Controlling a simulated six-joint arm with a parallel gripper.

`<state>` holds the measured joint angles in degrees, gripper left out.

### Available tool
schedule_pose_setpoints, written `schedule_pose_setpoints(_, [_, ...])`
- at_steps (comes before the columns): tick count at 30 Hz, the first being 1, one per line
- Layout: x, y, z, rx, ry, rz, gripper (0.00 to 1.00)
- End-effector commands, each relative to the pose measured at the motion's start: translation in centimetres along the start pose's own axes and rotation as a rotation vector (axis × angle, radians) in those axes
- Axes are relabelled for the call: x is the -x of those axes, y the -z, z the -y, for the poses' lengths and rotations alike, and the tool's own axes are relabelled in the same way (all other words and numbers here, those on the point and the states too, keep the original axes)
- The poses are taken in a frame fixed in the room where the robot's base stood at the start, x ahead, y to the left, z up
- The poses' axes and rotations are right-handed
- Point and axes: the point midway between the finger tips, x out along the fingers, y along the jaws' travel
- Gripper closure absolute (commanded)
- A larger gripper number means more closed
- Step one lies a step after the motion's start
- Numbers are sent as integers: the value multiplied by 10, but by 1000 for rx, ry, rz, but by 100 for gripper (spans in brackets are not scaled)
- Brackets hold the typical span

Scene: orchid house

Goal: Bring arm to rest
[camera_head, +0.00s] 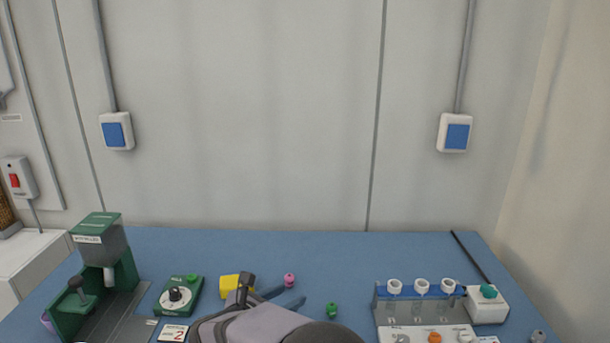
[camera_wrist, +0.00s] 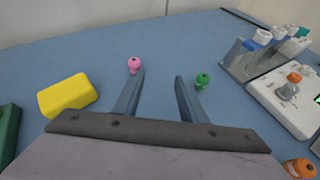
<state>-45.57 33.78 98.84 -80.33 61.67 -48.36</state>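My arm reaches out from the bottom middle of the head view, over the blue table (camera_head: 340,258). My gripper (camera_head: 288,295) is at its far end, pointing away from the camera. In the wrist view the two fingers of my gripper (camera_wrist: 160,76) stand apart with only bare blue table seen between them, so it is open and empty. A small pink piece (camera_wrist: 134,65) is just left of the left fingertip, and a small green piece (camera_wrist: 202,80) is just right of the right finger. I cannot tell the gripper's exact height above the table.
A yellow block (camera_wrist: 67,95) lies left of my gripper. A green dial box (camera_head: 178,295) and a green dispenser (camera_head: 97,240) stand further left. On the right are a rack with white rings (camera_head: 421,286) and a white box with a teal button (camera_head: 487,305).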

Motion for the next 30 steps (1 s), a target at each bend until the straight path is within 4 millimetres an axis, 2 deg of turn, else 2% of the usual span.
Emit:
schedule_pose_setpoints(1, [-3,-12,22,-65,50,-36,62])
schedule_pose_setpoints(5, [-9,-21,93,-302,222,-157,62])
schedule_pose_setpoints(8, [-1,-24,155,-548,392,-248,62])
schedule_pose_setpoints(9, [6,-24,180,-661,466,-282,62])
schedule_pose_setpoints(12, [32,-20,235,-965,666,-346,62])
schedule_pose_setpoints(15, [64,-13,275,-1277,863,-380,62])
schedule_pose_setpoints(18, [94,-7,299,-1560,1037,-382,62])
schedule_pose_setpoints(24, [138,0,318,-1991,1296,-338,62])
schedule_pose_setpoints(30, [154,4,321,-2192,1413,-300,62])
